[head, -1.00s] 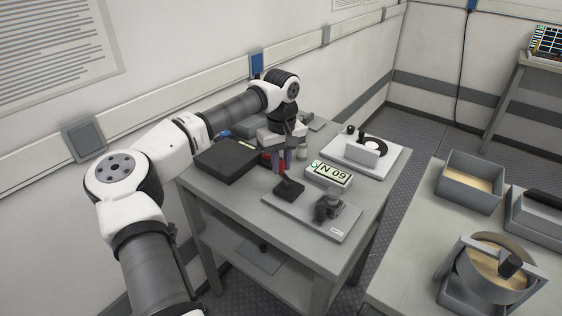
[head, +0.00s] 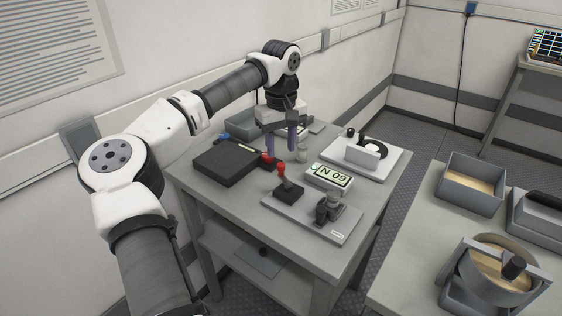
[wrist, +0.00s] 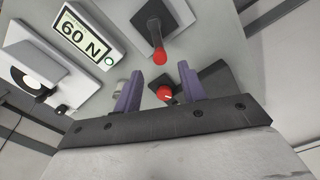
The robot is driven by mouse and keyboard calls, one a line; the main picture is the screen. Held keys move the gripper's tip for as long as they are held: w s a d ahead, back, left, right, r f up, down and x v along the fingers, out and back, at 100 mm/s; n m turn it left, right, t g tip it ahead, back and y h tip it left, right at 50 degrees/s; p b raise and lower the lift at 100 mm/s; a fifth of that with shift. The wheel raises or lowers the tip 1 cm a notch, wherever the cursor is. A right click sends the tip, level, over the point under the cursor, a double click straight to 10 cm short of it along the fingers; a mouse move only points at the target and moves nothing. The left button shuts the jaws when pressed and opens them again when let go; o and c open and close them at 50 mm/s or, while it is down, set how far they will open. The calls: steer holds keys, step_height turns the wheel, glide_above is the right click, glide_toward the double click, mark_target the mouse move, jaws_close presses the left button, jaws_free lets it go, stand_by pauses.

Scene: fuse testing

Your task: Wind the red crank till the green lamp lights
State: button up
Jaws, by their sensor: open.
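A red-tipped lever (head: 282,172) stands on a small black base on a grey plate (head: 318,220); it also shows at the top of the wrist view (wrist: 158,52). A second red knob (head: 267,158) sits at the edge of a black box (head: 226,162); in the wrist view this knob (wrist: 164,93) appears between the fingers. I cannot tell which is the crank. My gripper (head: 292,150) is open and empty above the table, its purple fingers apart from both. A display reading 60 N (head: 330,176) has a small round lamp (wrist: 110,61) that looks pale with a green rim; whether it is lit is unclear.
A dark clamp-like part (head: 327,208) stands on the grey plate's front. A white plate with a disc device (head: 362,153) is at the table's right. A second table (head: 410,240) with trays and a pot (head: 494,270) stands further right.

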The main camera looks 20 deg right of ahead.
mark_target(281, 164)
step_height(281, 164, up, 8)
steer(key=shift+f, duration=0.2)
